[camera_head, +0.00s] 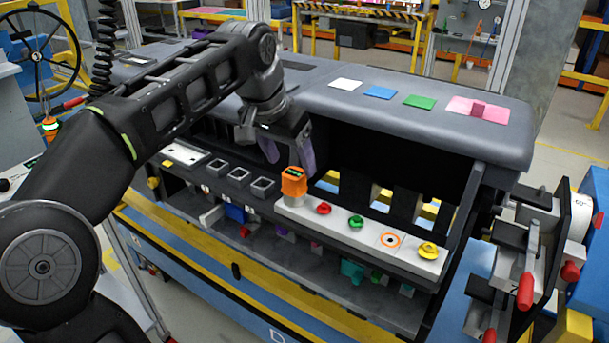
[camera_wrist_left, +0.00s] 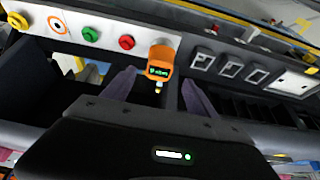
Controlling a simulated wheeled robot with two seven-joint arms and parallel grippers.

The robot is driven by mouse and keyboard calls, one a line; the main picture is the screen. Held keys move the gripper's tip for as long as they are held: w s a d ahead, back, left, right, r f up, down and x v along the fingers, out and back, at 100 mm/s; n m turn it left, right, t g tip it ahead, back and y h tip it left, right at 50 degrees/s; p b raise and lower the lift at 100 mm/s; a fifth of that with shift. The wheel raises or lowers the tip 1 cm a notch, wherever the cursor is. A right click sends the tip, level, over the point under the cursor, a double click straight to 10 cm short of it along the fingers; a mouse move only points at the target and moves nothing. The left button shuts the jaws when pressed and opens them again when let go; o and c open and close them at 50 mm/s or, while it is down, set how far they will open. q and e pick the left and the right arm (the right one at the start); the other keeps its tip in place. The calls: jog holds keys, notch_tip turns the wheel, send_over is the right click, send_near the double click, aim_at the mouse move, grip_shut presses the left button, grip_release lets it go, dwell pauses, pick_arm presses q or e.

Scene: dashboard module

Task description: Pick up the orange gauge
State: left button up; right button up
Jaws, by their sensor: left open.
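The orange gauge (camera_head: 293,183) stands at the left end of a light grey panel on the dashboard shelf, with a small green display on it. In the left wrist view the gauge (camera_wrist_left: 160,61) lies ahead of the gap between the fingers. My left gripper (camera_head: 289,158) is open, its purple fingers just behind and above the gauge in the head view. In the left wrist view the fingers of the left gripper (camera_wrist_left: 157,82) are spread, with nothing held between them. I cannot tell whether either finger touches the gauge. My right gripper is not in view.
The light panel (camera_head: 296,208) carries a red knob (camera_head: 323,208), a green knob (camera_head: 356,221), an orange ring (camera_head: 390,240) and a yellow knob (camera_head: 428,250). Empty square sockets (camera_head: 238,174) lie left of the gauge. The dashboard top (camera_head: 320,95) overhangs behind.

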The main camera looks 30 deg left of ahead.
aim_at(297, 183)
pick_arm(q)
jog(key=shift+s+r, duration=0.1)
jog(key=shift+s, duration=0.15)
jog(key=shift+x, duration=1.35)
jog(key=shift+x, duration=2.65)
jog(key=shift+s+d, duration=0.15)
grip_shut()
